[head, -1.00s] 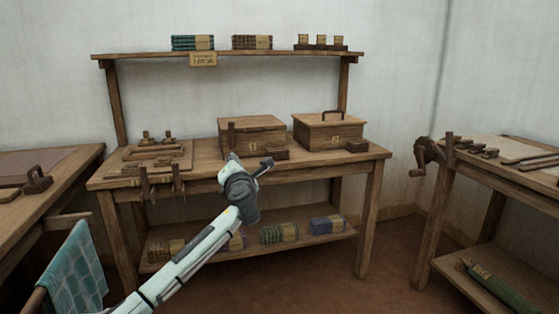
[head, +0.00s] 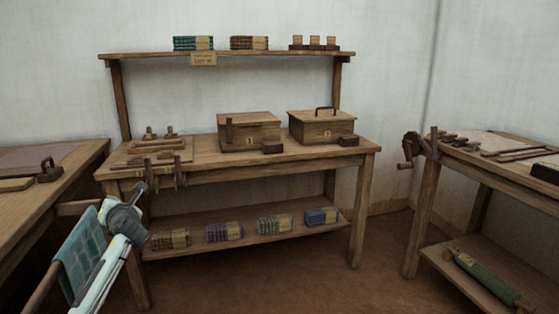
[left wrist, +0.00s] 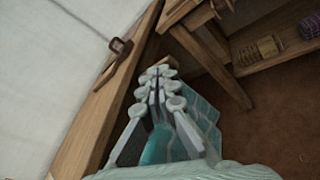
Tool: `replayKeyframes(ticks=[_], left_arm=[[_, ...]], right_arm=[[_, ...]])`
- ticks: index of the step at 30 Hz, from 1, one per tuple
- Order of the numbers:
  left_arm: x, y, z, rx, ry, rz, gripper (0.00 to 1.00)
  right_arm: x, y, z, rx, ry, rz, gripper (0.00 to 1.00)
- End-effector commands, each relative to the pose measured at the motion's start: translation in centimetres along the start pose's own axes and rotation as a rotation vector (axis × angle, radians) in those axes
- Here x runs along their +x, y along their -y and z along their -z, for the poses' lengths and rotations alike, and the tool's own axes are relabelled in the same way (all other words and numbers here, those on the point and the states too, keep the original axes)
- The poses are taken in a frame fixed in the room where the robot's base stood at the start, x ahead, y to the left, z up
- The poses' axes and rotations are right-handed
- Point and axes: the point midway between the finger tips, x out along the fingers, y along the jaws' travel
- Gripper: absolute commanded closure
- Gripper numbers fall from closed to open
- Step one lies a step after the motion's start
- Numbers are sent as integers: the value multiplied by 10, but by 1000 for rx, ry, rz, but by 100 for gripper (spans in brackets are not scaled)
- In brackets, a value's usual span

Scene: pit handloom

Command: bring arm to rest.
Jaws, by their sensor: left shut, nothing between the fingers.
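My left gripper (head: 136,195) is at the lower left of the head view, in front of the bench's left front leg and beside the hanging teal cloth. Its arm comes up from the bottom left corner. In the left wrist view the gripper's fingers (left wrist: 158,78) are together and hold nothing. The teal checked cloth (head: 80,257) hangs on a wooden bar (head: 42,288) and is partly covered by my arm; it also shows behind the fingers in the left wrist view (left wrist: 205,112). My right gripper is in neither view.
The middle bench (head: 310,158) carries box 1 (head: 235,132), box 2 (head: 318,130) and a wooden tray. Its lower shelf (head: 200,243) holds several bundles. A left table (head: 75,178) and a right table (head: 485,180) flank it. The floor (head: 330,285) in front is clear.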

Motion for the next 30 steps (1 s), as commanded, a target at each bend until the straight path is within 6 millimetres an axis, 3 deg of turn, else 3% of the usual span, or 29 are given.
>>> replayKeyframes(ticks=[3, 11, 17, 24, 30], left_arm=[[14, -40, 39, -24, -56, -53, 100], [11, -15, 56, -686, -157, -6, 100], [4, 11, 77, -1349, -304, -32, 100], [-12, 46, 100, -2190, -536, -215, 100], [-24, 68, 110, -2659, -675, -435, 100]], right_arm=[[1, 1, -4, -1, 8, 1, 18], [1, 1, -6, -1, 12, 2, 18], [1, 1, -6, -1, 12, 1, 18], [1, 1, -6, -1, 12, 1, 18], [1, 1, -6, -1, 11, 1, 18]])
